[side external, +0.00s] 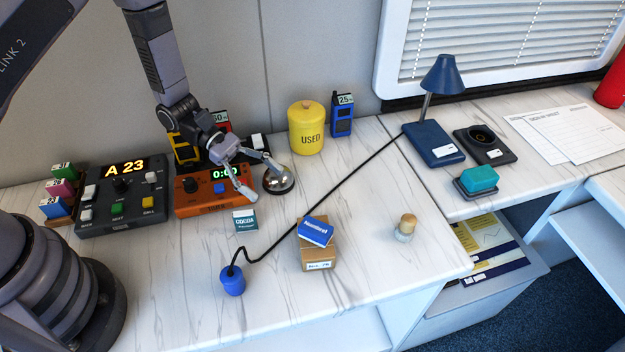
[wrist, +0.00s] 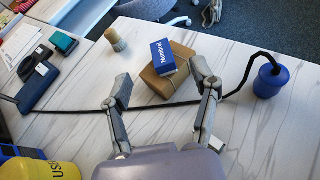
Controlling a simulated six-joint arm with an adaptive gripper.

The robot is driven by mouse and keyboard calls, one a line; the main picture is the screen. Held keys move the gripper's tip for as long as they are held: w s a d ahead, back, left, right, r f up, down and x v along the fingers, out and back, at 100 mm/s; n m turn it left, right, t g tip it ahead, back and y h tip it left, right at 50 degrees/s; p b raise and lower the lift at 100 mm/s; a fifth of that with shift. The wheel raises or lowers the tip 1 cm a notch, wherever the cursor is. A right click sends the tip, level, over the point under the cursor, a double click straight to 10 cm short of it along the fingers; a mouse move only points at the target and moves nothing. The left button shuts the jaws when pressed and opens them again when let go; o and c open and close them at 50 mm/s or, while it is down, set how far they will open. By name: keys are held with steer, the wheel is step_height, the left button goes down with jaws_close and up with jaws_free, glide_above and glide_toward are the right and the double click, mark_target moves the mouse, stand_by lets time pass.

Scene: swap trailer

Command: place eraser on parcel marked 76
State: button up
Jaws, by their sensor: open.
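A blue block with white lettering (side external: 316,231), which looks like the eraser, lies on top of a small brown cardboard parcel (side external: 318,257), set at an angle to it. The parcel's front label is too small to read surely. In the wrist view the blue block (wrist: 163,57) rests on the parcel (wrist: 170,80), ahead of my fingers. My gripper (side external: 266,180) is open and empty, above the bench beside the orange timer, behind and left of the parcel. In the wrist view my open fingers (wrist: 161,92) touch neither block nor parcel.
A black cable runs diagonally behind the parcel to a blue cup-like piece (side external: 232,281). A wooden-topped stamp (side external: 405,228) stands right. The bench between parcel and stamp is clear.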

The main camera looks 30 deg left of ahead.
steer(key=s+a+r+m+g+y, duration=0.1)
steer(key=s+a+r+m, duration=0.15)
steer(key=r, duration=0.35)
steer(key=s+a+r+m+y, duration=0.1)
steer(key=s+r+m+y, duration=0.15)
steer(key=r, duration=0.25)
steer(key=s+a+r+m+g+y, duration=0.1)
steer(key=r+m, duration=0.3)
steer(key=r, duration=0.2)
steer(key=s+a+r+m+t+y, duration=0.7)
steer(key=s+a+r, duration=0.4)
steer(key=s+a, duration=0.2)
steer(key=a+t+y, duration=0.1)
steer(key=a+y, duration=0.1)
steer(key=shift+a+r+m, duration=0.3)
